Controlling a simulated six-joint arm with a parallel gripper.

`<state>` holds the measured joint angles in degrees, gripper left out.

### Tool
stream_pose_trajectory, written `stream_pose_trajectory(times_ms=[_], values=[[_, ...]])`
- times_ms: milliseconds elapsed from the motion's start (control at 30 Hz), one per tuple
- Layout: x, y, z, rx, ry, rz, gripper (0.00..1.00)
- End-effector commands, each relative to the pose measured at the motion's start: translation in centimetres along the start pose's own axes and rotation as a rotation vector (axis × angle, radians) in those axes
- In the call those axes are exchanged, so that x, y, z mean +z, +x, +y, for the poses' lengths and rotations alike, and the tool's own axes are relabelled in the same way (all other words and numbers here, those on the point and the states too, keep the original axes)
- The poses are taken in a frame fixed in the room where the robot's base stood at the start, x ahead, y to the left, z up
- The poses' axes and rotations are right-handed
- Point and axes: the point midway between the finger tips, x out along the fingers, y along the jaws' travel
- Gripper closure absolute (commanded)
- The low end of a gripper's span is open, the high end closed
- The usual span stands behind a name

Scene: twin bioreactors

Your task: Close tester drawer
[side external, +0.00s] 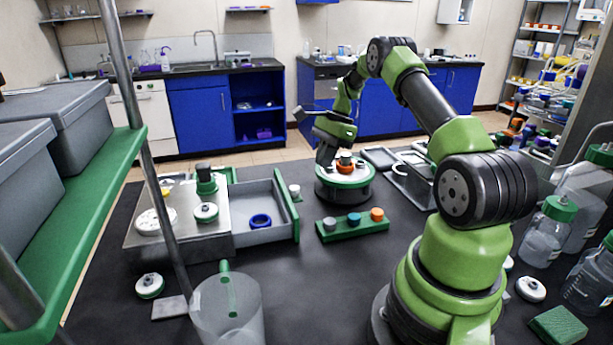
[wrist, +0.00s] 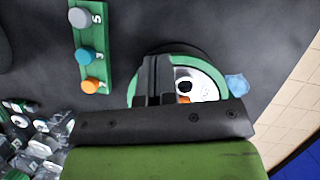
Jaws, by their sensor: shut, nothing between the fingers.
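The tester (side external: 180,228) is a silver-grey box on the left of the dark bench in the side external view. Its grey drawer (side external: 272,234) stands pulled out to the right, with a green front panel (side external: 286,205) and a blue ring (side external: 260,220) inside. My gripper (side external: 325,157) is shut and empty, pointing down over a round white-and-green device to the right of and behind the drawer. It is apart from the drawer front. In the wrist view the closed dark fingers (wrist: 158,82) cover part of that device; the drawer is not in that view.
The round device (side external: 345,187) carries an orange knob. A green block (side external: 352,225) with grey, blue and orange caps stands right of the drawer. A small white-topped cap (side external: 295,191) sits by the drawer front. A clear beaker (side external: 226,312) stands in front.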

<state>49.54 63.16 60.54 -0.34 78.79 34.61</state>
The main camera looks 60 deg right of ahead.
Motion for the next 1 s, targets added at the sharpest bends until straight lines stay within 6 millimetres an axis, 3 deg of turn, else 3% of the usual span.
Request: stream_pose_trajectory(times_ms=[167, 400, 867, 1000], values=[[0.0, 3.9, 0.1, 0.005, -0.001, 0.0, 1.0], [3.1, 4.8, 0.0, 0.0, -0.004, 0.002, 1.0], [3.8, 5.1, 0.0, -0.001, -0.001, 0.002, 1.0], [4.9, 5.5, -0.4, 0.0, -0.005, 0.002, 1.0]])
